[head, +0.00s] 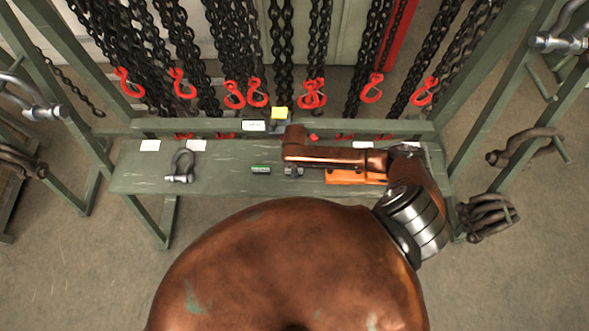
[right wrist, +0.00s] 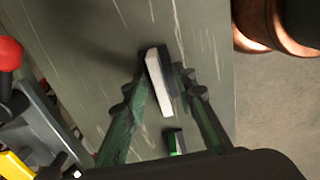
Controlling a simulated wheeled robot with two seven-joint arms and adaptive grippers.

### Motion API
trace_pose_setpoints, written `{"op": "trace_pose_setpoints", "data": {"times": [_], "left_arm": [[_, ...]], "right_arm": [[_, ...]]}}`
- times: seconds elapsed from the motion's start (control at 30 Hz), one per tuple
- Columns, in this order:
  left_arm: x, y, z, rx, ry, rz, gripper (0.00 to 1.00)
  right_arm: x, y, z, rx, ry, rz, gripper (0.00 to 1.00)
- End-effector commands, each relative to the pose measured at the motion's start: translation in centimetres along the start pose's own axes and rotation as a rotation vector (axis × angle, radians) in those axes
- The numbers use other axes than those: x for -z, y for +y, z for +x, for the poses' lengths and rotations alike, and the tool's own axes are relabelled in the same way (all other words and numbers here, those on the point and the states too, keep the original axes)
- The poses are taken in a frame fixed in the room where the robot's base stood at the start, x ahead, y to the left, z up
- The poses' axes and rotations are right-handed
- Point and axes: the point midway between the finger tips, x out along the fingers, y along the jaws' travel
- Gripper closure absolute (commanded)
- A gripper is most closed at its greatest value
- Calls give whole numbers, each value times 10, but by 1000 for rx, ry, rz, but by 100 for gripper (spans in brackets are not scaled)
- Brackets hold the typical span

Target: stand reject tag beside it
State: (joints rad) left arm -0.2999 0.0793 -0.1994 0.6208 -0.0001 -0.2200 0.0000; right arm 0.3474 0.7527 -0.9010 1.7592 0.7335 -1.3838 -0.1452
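My right gripper (head: 292,172) reaches down over the green bench from the right. In the right wrist view its two fingers (right wrist: 168,76) stand on either side of a white-faced block with dark sides (right wrist: 160,85), which looks like a tag. The fingers appear closed on it, with a shadow off to the left on the bench. Its marking cannot be read. A small dark piece with a green face (head: 260,169) lies on the bench just left of the gripper; it also shows in the right wrist view (right wrist: 175,142). A bow shackle (head: 182,166) rests further left. My left gripper is not in view.
White cards (head: 150,146) lie along the bench's back. A display box (head: 254,126) and yellow block (head: 280,113) stand behind the gripper. Chains with red hooks (head: 235,95) hang behind. Bench between shackle and green piece is clear.

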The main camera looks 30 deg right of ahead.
Motion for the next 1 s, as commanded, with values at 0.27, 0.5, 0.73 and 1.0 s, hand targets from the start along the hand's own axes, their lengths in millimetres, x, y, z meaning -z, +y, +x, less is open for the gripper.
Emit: {"op": "trace_pose_setpoints", "data": {"times": [0.27, 0.5, 0.73, 1.0], "left_arm": [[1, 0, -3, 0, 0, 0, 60], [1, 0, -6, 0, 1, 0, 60], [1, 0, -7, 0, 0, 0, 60], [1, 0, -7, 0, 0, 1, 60]], "right_arm": [[1, 1, -42, -3, 3, -1, 75], [1, 1, -92, -3, 3, -1, 75], [1, 0, -118, 0, 2, 1, 75], [0, 0, -122, 0, 1, 1, 75]]}}
